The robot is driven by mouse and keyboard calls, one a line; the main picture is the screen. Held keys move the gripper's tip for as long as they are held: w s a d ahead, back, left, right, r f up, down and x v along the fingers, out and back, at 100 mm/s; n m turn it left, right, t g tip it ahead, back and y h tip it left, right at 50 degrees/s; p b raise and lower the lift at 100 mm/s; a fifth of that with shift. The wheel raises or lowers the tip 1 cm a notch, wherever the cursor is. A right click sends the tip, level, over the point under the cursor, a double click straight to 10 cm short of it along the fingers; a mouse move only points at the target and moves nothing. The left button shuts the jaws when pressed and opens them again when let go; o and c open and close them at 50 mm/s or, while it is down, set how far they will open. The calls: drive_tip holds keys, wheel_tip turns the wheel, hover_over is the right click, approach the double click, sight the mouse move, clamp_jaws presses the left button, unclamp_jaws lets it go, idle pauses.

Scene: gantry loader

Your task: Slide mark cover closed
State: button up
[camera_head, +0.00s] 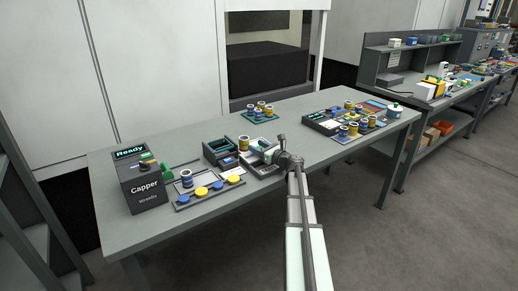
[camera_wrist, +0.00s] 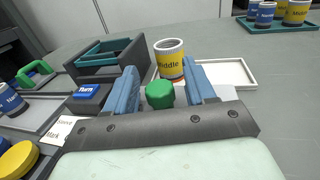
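My gripper (camera_wrist: 160,84) is open, its two blue fingers standing either side of a green knob (camera_wrist: 160,95) with a small gap on both sides. In the head view my gripper (camera_head: 273,153) is over the middle front of the table. A yellow and white jar marked Middle (camera_wrist: 168,60) stands just beyond the knob, by a white-rimmed tray (camera_wrist: 236,73). A dark box with a teal frame (camera_wrist: 106,52) stands left of my fingers and also shows in the head view (camera_head: 221,151). I cannot tell which part is the mark cover; what lies under the knob is hidden.
A card reading Speed Mark (camera_wrist: 58,132) and a blue Turn block (camera_wrist: 90,96) lie left of my gripper. The Capper box (camera_head: 144,185) and a rack of blue and yellow caps (camera_head: 209,192) are further left. Jars on trays (camera_head: 352,134) stand right.

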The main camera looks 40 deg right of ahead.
drive_tip(key=s+d, duration=0.1)
drive_tip(key=s, duration=0.7)
drive_tip(key=s+d, duration=0.1)
drive_tip(key=s, duration=0.4)
drive_tip(key=shift+s+d, duration=0.1)
drive_tip(key=shift+d, duration=0.2)
drive_tip(key=shift+s, duration=0.2)
